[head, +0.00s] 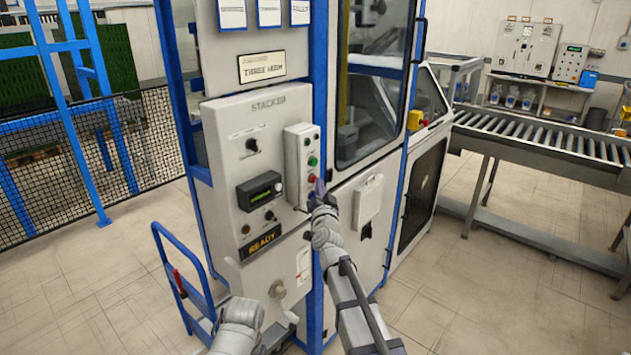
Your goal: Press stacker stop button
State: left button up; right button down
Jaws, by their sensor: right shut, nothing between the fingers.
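The stacker panel (270,115) is a light grey cabinet face labelled STACKER. A narrow button box (293,150) stands out on its right side, with a green button (312,161) and a red button (311,180) below it. My right gripper (319,188) is shut and empty, its tip just right of the red button. I cannot tell whether it touches the box. The gripper and wrist partly cover the lower end of the box. My left arm (240,318) shows low at the bottom; its gripper does not show.
A blue-railed cart (183,275) stands at lower left by a mesh fence (150,140). A roller conveyor (540,135) lies right. Open floor (470,290) is at lower right.

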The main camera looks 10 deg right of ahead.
dwell(0.5)
jog(key=shift+s+d, duration=0.45)
jog(key=shift+s, duration=0.1)
jog(key=s+d, duration=0.1)
jog(key=s, duration=0.1)
jog(key=s+d, duration=0.2)
dwell(0.5)
dwell(0.5)
